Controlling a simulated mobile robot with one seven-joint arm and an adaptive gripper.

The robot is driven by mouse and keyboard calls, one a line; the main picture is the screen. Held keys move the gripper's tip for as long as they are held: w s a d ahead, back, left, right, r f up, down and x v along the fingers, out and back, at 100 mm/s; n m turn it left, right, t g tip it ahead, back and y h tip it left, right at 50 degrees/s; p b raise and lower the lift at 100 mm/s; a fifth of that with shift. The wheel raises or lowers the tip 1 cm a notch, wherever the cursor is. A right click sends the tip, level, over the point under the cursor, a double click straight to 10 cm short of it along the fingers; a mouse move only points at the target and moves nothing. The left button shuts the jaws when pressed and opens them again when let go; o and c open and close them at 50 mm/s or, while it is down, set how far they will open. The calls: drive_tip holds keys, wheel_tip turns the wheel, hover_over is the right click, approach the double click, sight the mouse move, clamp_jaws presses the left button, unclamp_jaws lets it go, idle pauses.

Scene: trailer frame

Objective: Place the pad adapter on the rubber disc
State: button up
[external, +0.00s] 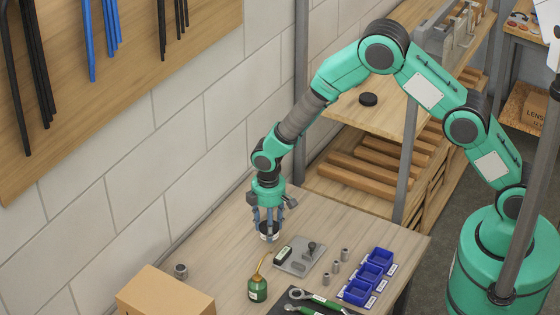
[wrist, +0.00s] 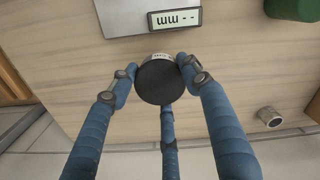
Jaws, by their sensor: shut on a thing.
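A black round piece with a white label on its side, which I take to be the pad adapter (wrist: 155,82), is between the blue fingers of my gripper (wrist: 152,80). My gripper (external: 268,228) is shut on it, low over the workbench; whether the piece touches the wood I cannot tell. In the external view the fingers partly hide the piece (external: 270,236). A flat black disc, likely the rubber disc (external: 368,99), lies on the wooden bench behind, far from my gripper and up to the right. Nothing is on top of it.
Close to my gripper is a grey scale (external: 305,262) with a display. A green oil can (external: 257,289), cardboard box (external: 165,298), grey cylinder (external: 181,271), blue bins (external: 370,275) and wrenches (external: 318,301) stand around. A metal post (external: 405,165) rises beside the rear bench.

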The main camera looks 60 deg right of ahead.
drive_tip(key=w+d+r+m, duration=0.2)
drive_tip(key=w+d, duration=0.2)
drive_tip(key=d, duration=0.4)
drive_tip(key=w+d+r+m, duration=0.2)
drive_tip(key=w+d, duration=0.1)
drive_tip(key=d, duration=0.5)
wheel_tip(320, 180, up, 15)
drive_tip(key=m+p, duration=0.4)
drive_tip(key=m, duration=0.7)
hover_over(368, 97)
drive_tip(key=shift+d, duration=0.15)
drive_tip(key=shift+f, duration=0.1)
drive_tip(key=shift+f, duration=1.85)
drive_tip(key=shift+f+p, duration=0.45)
drive_tip(key=shift+f, duration=1.55)
